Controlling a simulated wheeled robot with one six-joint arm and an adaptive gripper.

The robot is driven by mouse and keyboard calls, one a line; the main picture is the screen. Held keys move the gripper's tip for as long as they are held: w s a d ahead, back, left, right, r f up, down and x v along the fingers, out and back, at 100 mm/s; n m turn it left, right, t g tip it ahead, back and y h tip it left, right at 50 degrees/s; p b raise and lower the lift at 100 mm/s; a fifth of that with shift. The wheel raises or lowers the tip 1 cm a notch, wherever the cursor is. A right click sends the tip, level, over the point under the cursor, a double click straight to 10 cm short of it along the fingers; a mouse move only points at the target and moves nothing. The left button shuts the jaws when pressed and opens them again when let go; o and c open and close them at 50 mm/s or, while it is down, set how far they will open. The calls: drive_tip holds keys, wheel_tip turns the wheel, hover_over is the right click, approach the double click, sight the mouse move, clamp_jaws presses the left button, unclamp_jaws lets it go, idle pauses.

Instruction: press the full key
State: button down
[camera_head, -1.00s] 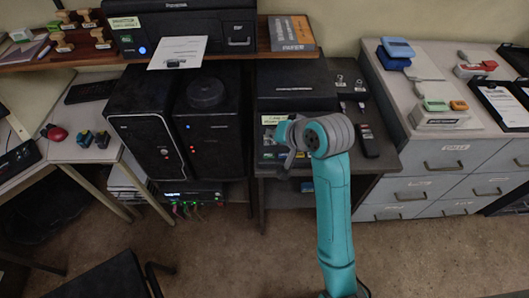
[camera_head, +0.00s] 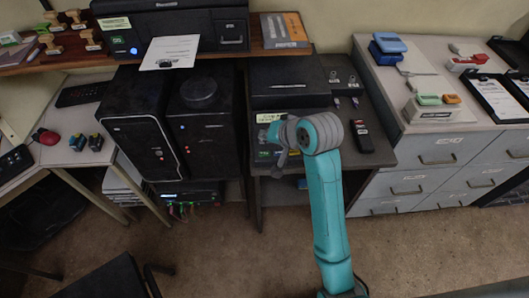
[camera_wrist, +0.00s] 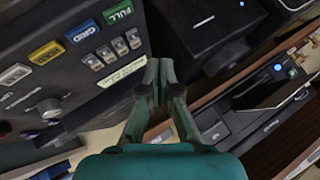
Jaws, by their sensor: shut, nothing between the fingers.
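The green full key (camera_wrist: 117,12) is on the black console panel at the top of the wrist view. It is in a row with the blue grid key (camera_wrist: 83,30), a yellow key (camera_wrist: 46,53) and a white key (camera_wrist: 14,74). My gripper (camera_wrist: 160,68) is shut and empty. In the wrist view its tips show below and to the right of the full key, with no contact visible. In the head view my gripper (camera_head: 277,140) is over the front of the console (camera_head: 290,82), and my wrist hides part of the panel, so the full key is not clear there.
Several small switches (camera_wrist: 106,54) and a pale label (camera_wrist: 122,72) lie between the keys and my fingers. Black computer towers (camera_head: 145,122) stand left of the console. A black handset (camera_head: 361,136) lies to its right. The grey drawer cabinet (camera_head: 440,150) is further right.

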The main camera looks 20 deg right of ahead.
sight(266, 154)
drive_tip(key=shift+f, duration=2.7)
drive_tip(key=shift+f, duration=0.1)
drive_tip(key=shift+f, duration=0.35)
drive_tip(key=shift+f, duration=0.35)
drive_tip(key=shift+r, duration=0.8)
drive_tip(key=shift+r, duration=2.5)
